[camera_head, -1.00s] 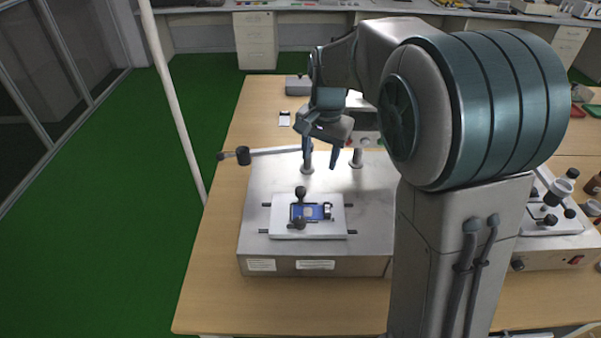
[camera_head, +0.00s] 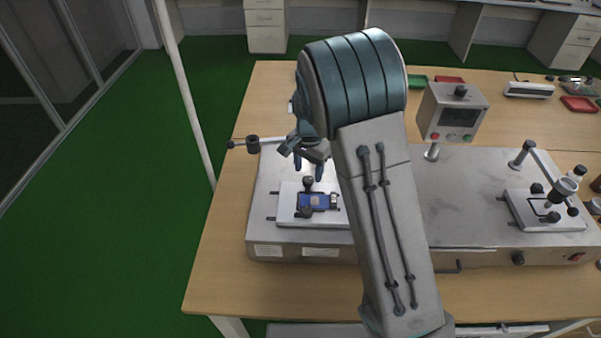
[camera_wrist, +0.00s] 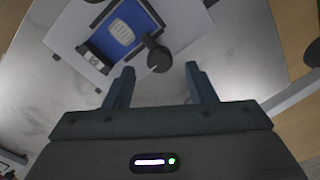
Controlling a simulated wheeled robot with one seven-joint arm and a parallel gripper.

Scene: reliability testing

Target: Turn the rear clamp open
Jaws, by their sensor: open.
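The rear clamp (camera_head: 308,182) is a black knob at the back edge of a blue phone-like device (camera_head: 318,201), which lies on a white plate (camera_head: 288,205). In the wrist view, the black knob (camera_wrist: 157,59) nearest my fingers appears to be this clamp, beside the blue device (camera_wrist: 124,32). A front clamp (camera_head: 304,212) sits at the device's near edge. My gripper (camera_head: 309,168) is open, with fingers pointing down just behind the rear clamp. In the wrist view, my fingertips (camera_wrist: 160,70) stand either side of the knob's line, with no clear contact visible.
A lever arm with a black weight (camera_head: 253,144) extends left behind the plate. A control box (camera_head: 452,112) stands at the back of the metal base (camera_head: 400,235). A second fixture (camera_head: 545,212) is at right. My arm hides the base's middle.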

